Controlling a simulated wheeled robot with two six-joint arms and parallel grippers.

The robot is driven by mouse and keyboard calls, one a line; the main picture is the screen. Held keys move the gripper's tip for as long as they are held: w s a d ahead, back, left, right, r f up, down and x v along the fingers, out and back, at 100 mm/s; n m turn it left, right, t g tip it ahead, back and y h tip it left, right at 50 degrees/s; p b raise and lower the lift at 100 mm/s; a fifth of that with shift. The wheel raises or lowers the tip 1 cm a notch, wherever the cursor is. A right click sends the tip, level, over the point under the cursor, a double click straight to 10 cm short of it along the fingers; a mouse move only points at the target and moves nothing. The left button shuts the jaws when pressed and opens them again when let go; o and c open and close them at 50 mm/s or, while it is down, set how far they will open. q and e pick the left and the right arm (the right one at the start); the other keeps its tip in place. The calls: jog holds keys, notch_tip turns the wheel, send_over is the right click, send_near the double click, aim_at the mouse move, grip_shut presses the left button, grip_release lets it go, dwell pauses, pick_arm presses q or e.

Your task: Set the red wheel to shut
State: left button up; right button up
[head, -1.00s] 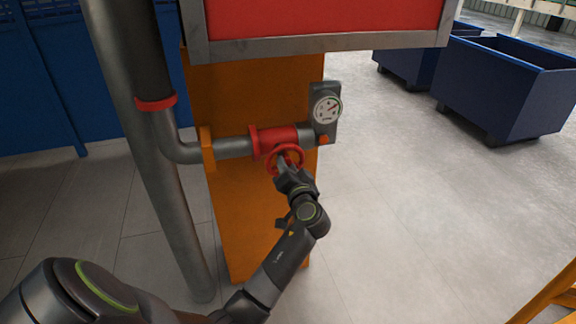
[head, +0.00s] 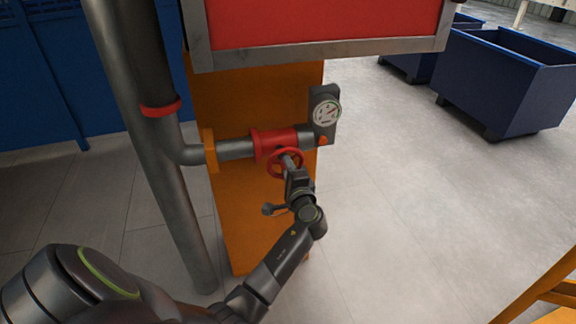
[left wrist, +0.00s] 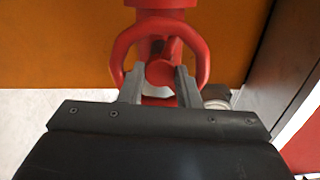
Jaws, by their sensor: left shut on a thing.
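The red wheel (head: 271,165) sits on the front of a red valve body (head: 275,141) in a grey pipe. My left gripper (head: 289,164) is at the wheel, its arm coming up from below. In the left wrist view, the red wheel (left wrist: 203,48) is seen close up with its hub between the two grey fingers of my left gripper (left wrist: 160,82). The gripper is shut on the wheel; the exact finger contact is partly hidden. A round white gauge (head: 326,112) is mounted right of the valve. My right gripper is not in view.
A thick vertical grey pipe (head: 152,165) stands left of the valve. An orange panel (head: 240,225) is behind it, and a red grey-framed box (head: 320,25) overhangs above. Blue bins (head: 505,85) stand at the back right.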

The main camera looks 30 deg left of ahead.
pick_arm(q)
jog(key=shift+r+m+p, duration=0.15)
jog(key=shift+m+p, duration=0.3)
jog(key=shift+m, duration=0.55)
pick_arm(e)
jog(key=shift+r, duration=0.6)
pick_arm(q)
jog(key=o, duration=0.7)
jog(key=shift+f, duration=0.25)
